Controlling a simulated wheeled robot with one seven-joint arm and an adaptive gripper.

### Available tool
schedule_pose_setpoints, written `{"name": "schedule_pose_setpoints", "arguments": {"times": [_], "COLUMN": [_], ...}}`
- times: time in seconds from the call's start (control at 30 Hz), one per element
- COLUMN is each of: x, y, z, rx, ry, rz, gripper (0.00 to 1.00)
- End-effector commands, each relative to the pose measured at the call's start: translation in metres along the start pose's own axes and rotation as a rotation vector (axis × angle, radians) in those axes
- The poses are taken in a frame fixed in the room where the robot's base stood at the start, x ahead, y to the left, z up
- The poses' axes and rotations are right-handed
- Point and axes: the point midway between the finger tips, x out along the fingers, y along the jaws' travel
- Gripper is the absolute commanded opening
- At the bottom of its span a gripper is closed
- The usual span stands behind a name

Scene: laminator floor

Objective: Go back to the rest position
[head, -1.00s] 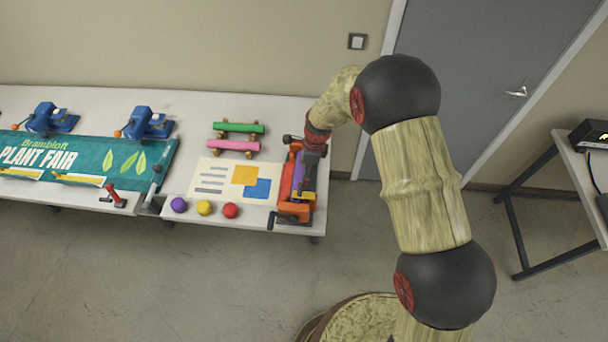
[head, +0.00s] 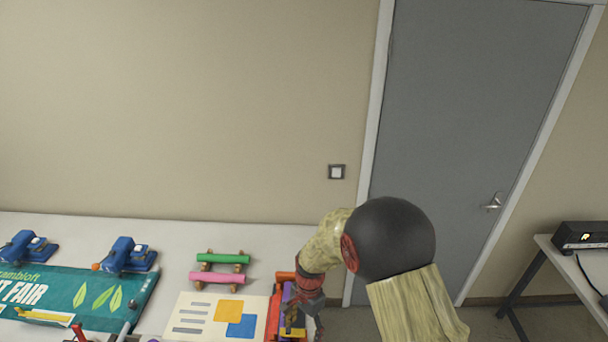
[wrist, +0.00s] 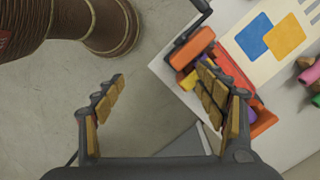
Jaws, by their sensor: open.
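My gripper (wrist: 160,105) is open and empty in the wrist view, its two padded fingers spread wide above the table's edge and the floor. In the head view my gripper (head: 298,318) shows at the right end of the table, over an orange tool tray (head: 275,310) holding a purple item. In the wrist view the orange tray (wrist: 262,120) lies beneath and beside the right finger, which hides part of it. I cannot tell in the head view whether the gripper touches the tray.
A printed sheet (head: 200,318), a pink roll (head: 217,279) and a green roll (head: 223,258) lie left of the tray. A teal banner (head: 70,297) and blue clamps (head: 128,254) are farther left. A grey door (head: 470,130) and a side table (head: 570,262) stand right.

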Motion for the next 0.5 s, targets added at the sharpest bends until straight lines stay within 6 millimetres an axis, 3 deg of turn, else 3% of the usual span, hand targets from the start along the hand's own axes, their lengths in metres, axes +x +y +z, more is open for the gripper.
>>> {"name": "schedule_pose_setpoints", "arguments": {"times": [0.2,0.5], "x": [-0.041,-0.080], "y": [0.057,0.140], "z": [0.007,0.013], "rx": [-0.387,-0.753], "ry": [0.027,0.134], "rz": [0.007,-0.020], "gripper": [0.72,0.72]}}
